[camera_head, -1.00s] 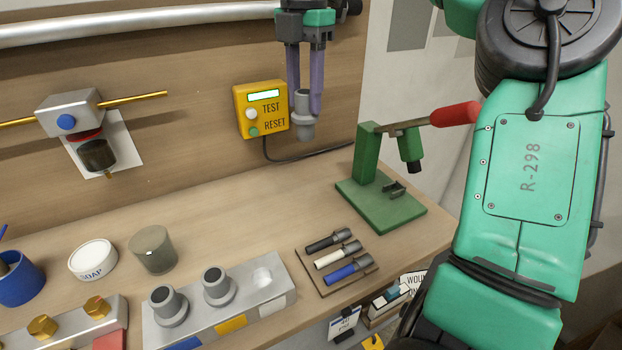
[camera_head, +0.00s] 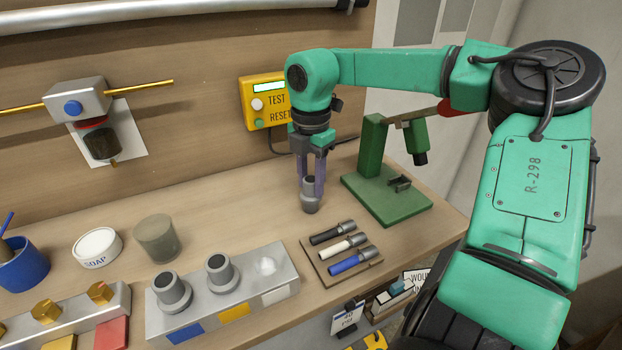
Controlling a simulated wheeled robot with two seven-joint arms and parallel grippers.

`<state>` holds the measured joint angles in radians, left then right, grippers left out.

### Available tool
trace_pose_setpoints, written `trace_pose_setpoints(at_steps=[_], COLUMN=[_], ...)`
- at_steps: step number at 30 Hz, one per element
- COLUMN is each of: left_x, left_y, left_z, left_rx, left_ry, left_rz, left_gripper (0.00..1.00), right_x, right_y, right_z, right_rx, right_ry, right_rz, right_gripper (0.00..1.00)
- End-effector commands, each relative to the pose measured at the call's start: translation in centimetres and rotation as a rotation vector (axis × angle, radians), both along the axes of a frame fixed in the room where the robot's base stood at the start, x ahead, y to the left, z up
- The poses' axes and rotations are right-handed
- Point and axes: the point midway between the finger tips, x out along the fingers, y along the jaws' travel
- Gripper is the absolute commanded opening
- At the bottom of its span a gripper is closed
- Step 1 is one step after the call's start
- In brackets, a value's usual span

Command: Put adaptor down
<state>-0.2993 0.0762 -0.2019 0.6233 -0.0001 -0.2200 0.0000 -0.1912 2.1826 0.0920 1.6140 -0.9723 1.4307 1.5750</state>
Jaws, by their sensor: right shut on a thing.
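A grey adaptor (camera_head: 311,196) is held upright between the purple fingers of my right gripper (camera_head: 312,180). My right gripper is shut on it. The adaptor is low over the bench or touching it; I cannot tell which. It is behind the tool tray and left of the green press. A metal block (camera_head: 228,300) at the front holds two similar grey adaptors, one on the left (camera_head: 173,292) and one in the middle (camera_head: 221,273). The block's right place, by the white label, has no adaptor. My left gripper is not in view.
A green press (camera_head: 378,165) with a red handle stands right of the adaptor. A tray (camera_head: 318,267) holds black, white and blue tools. The yellow test box (camera_head: 257,115) is on the wall behind. A grey cup (camera_head: 158,238) and soap dish (camera_head: 97,248) stand left.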

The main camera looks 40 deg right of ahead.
Motion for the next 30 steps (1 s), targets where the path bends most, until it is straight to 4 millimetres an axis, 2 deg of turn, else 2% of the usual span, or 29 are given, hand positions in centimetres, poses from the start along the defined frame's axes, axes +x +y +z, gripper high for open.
trace_pose_setpoints(at_steps=[5,6,7,8,16,18,20,23,30], left_x=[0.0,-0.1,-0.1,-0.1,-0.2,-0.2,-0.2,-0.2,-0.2], left_y=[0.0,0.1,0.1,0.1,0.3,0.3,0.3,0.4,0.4], left_z=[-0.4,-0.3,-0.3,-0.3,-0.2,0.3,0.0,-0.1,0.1], left_rx=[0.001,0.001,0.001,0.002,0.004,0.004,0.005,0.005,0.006], left_ry=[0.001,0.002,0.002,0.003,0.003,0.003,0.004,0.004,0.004], left_rz=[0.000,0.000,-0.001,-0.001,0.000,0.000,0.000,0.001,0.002], left_gripper=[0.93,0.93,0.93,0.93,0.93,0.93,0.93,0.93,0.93], right_x=[0.0,0.0,0.0,0.0,0.0,0.0,0.1,0.1,0.1], right_y=[0.0,0.0,0.0,0.0,0.0,0.0,0.0,-0.1,0.0], right_z=[-0.4,-0.3,-0.2,-0.2,-0.1,0.4,0.9,3.0,9.6], right_rx=[0.000,0.000,0.000,0.000,0.000,0.000,-0.002,-0.003,-0.004], right_ry=[0.000,0.000,0.000,0.000,0.000,-0.001,-0.003,-0.003,-0.003], right_rz=[0.000,0.001,0.001,0.001,0.001,0.001,0.000,-0.001,-0.001], right_gripper=[0.00,0.56,0.67,0.70,0.70,0.70,0.70,0.70,0.70])
